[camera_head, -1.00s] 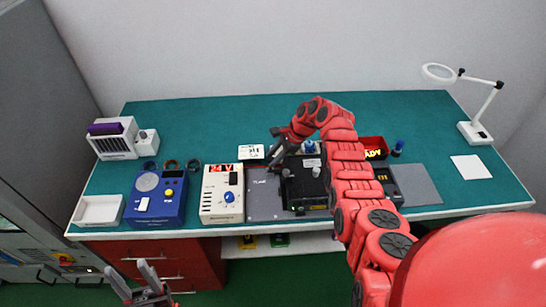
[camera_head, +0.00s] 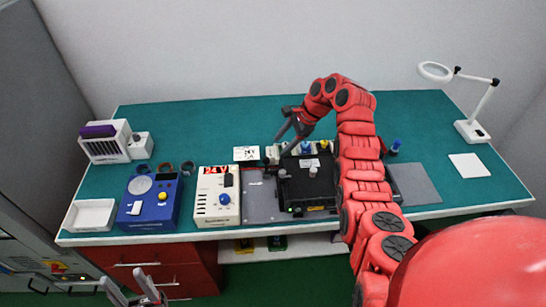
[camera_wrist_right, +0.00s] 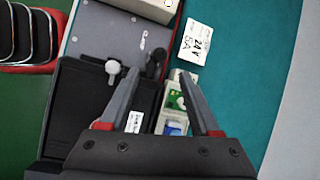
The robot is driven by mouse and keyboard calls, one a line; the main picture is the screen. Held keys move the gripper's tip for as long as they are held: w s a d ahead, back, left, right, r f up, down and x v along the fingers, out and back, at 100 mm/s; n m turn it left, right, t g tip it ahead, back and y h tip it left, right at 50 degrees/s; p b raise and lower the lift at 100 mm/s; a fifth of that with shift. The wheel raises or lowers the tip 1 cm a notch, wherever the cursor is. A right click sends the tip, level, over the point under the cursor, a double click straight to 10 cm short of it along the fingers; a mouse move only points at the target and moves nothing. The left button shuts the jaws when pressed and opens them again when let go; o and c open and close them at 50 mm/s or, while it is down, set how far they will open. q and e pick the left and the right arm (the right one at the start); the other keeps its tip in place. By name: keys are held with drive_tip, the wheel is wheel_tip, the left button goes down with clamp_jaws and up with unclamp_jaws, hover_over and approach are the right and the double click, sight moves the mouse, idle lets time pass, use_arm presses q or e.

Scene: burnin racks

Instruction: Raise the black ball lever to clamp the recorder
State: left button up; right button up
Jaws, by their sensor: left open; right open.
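The black recorder (camera_head: 308,188) lies in a dark fixture beside a grey plate (camera_head: 262,202); part of it shows in the right wrist view (camera_wrist_right: 75,105). A dark ball lever (camera_wrist_right: 154,66) stands at the fixture's edge by the grey plate, near my fingertips in that view; in the head view it seems to be the small dark knob (camera_head: 282,174). A pale knob (camera_wrist_right: 113,67) stands nearby. My right gripper (camera_head: 291,124) is open and empty above the back of the fixture, its spread fingers also in the wrist view (camera_wrist_right: 160,74). My left gripper (camera_head: 132,285) is open and empty beyond the table's front edge.
A cream box with a red display (camera_head: 217,205) and a blue box (camera_head: 151,208) stand left of the plate. Small bins (camera_wrist_right: 174,98) and a white 24V card (camera_wrist_right: 196,42) lie behind the fixture.

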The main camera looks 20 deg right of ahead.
drive_tip(key=p+v, duration=0.1)
drive_tip(key=v, duration=0.8)
drive_tip(key=shift+p, duration=0.35)
